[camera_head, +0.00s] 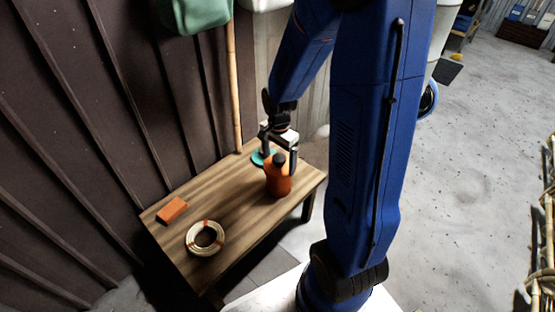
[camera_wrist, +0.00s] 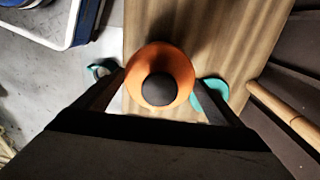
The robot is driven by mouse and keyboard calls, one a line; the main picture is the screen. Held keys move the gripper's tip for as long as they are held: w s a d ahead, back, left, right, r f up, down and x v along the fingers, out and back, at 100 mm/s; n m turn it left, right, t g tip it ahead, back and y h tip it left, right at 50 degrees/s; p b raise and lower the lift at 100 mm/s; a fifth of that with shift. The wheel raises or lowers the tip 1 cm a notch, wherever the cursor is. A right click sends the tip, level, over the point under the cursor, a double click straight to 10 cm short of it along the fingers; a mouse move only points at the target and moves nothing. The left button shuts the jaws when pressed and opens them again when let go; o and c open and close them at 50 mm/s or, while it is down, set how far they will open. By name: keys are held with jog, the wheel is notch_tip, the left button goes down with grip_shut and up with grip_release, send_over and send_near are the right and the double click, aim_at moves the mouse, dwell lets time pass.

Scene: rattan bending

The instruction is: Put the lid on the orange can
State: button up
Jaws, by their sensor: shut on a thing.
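The orange can (camera_head: 278,180) stands upright near the far right part of the wooden table. A dark round piece (camera_head: 279,159) sits at its top centre; I cannot tell whether it is the lid or the can's neck. In the wrist view the can (camera_wrist: 180,63) is between my two fingers, with the dark round piece (camera_wrist: 159,89) in its middle. My gripper (camera_head: 279,152) reaches down over the can, one finger on each side, shut on the can's body. No separate lid can be made out.
The wooden table (camera_head: 238,194) also bears an orange block (camera_head: 172,210), a coil of pale rattan (camera_head: 205,238) and a teal round item (camera_head: 258,158) close behind the can. A bamboo pole (camera_head: 234,90) stands behind the table. The middle of the tabletop is clear.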

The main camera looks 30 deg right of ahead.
jog(key=shift+f, duration=0.4)
dwell(0.4)
jog(key=o, duration=0.8)
jog(key=shift+o, duration=0.2)
jog(key=shift+r, duration=4)
